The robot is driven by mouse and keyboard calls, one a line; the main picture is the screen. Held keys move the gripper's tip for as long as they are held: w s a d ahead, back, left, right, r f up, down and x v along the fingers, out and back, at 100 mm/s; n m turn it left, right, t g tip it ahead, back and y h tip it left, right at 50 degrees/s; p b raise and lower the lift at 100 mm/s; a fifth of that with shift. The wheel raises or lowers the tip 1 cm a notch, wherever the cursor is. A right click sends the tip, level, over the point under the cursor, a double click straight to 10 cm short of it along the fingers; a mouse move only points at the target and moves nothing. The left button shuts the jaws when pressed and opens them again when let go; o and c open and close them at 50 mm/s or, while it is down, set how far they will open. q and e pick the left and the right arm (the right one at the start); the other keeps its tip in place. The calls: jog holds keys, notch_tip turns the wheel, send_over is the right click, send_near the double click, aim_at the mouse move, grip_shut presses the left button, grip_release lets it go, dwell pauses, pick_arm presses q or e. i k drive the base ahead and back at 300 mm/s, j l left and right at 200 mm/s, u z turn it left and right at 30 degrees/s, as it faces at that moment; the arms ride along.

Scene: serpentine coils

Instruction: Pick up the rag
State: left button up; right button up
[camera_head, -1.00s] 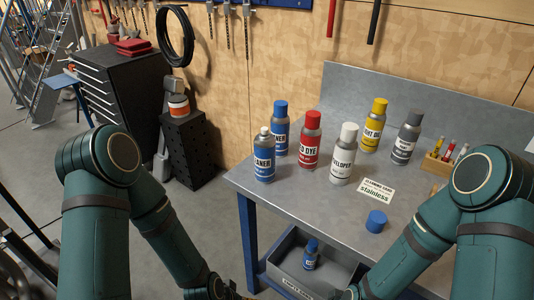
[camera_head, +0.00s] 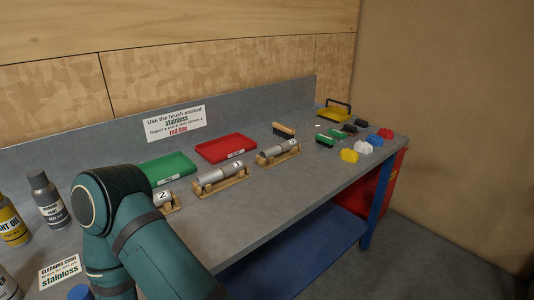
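Several small lumpy pieces that look like crumpled cloth lie at the right end of the grey workbench (camera_head: 290,205): a red one (camera_head: 385,133), a blue one (camera_head: 374,140), a white one (camera_head: 363,147) and a yellow one (camera_head: 349,156). They are small in view, and I cannot tell for sure which is the rag. One of my arms, seemingly the right, crosses the lower left of the view, well left of these pieces. Its gripper is below the frame. My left gripper is out of view too.
Numbered metal cylinders (camera_head: 213,173) rest on wooden stands. A green tray (camera_head: 168,167), a red tray (camera_head: 225,147), brushes (camera_head: 284,130) and a yellow pan (camera_head: 333,113) lie behind. Bottles (camera_head: 47,200) stand at left. The bench front is clear. A red cabinet (camera_head: 394,185) stands beneath the right end.

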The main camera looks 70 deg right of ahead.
aim_at(346, 155)
jog(key=z, duration=3)
jog(key=i+l, duration=0.35)
jog(key=i, duration=0.15)
jog(key=u, duration=0.05)
